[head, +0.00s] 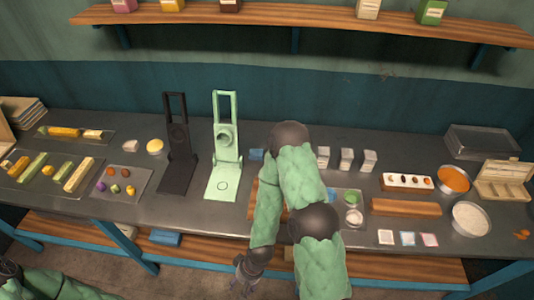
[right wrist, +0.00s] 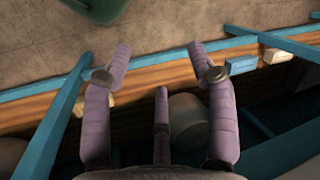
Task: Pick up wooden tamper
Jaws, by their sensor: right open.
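I cannot make out a wooden tamper for certain in either view; my right arm covers the middle of the counter. My right gripper (head: 248,282) hangs low in front of the counter's front edge in the head view. In the right wrist view the right gripper (right wrist: 160,62) has its purple-grey fingers spread apart with nothing between them, above the floor and lower wooden shelf. Only a part of my left arm shows at the bottom left of the head view; its gripper is out of sight.
A black press stand (head: 177,150) and a pale green one (head: 224,155) stand on the grey counter. A long wooden block (head: 405,207), an orange-filled bowl (head: 453,179) and a white-filled bowl (head: 470,218) are at the right. Food trays (head: 125,181) are at the left.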

